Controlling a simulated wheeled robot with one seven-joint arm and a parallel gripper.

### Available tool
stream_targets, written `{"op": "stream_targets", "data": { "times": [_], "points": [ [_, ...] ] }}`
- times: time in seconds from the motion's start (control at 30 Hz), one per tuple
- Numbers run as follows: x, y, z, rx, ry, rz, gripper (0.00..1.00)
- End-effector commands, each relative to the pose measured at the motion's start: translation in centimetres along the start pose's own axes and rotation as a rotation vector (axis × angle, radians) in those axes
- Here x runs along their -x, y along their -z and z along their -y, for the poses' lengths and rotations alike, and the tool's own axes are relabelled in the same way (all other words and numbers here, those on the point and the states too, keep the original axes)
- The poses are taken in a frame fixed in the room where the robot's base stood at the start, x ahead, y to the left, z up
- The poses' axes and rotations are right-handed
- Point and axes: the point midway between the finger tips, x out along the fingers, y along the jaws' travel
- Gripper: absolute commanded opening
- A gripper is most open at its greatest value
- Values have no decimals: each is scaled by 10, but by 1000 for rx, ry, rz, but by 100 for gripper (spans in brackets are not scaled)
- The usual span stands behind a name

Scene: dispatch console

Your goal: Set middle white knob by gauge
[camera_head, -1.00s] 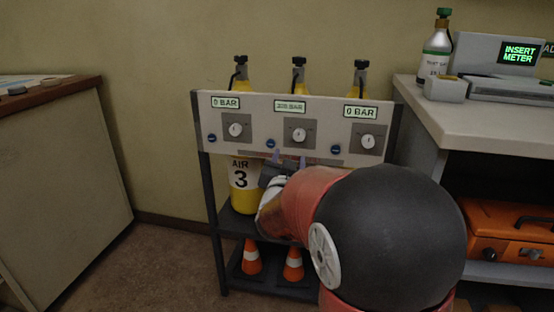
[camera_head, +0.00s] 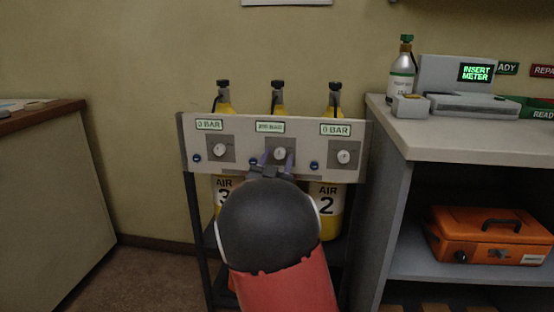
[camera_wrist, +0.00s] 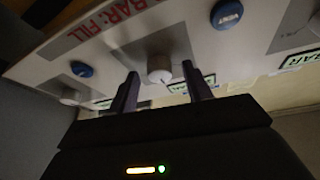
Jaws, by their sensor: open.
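The middle white knob (camera_head: 279,153) sits on a grey square plate on the pale panel (camera_head: 232,172), under the middle gauge display (camera_head: 270,127). That display's number is too blurred to read. My gripper (camera_head: 277,160) is open in front of this knob. In the wrist view, the knob (camera_wrist: 159,69) shows between the two spread fingers of my gripper (camera_wrist: 160,76), with visible gaps on both sides. I cannot tell how deep the fingertips reach around it. My arm hides part of the rack below the panel.
Left (camera_head: 220,150) and right (camera_head: 343,156) white knobs flank it, under displays reading 0 BAR. Blue buttons, including one (camera_wrist: 229,14) near the fingers, dot the panel. Yellow cylinders (camera_head: 327,222) stand behind. A counter (camera_head: 450,136) is close on the right.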

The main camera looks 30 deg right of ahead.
Motion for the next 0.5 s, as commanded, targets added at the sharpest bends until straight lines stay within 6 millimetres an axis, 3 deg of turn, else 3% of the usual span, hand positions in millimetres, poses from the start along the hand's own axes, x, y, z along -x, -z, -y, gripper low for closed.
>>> {"op": "stream_targets", "data": {
  "times": [0.23, 0.5],
  "points": [
    [-1, 0, 0, 0, 0, 1, 50],
    [-1, 0, 0, 0, 0, 1, 14]
  ]
}}
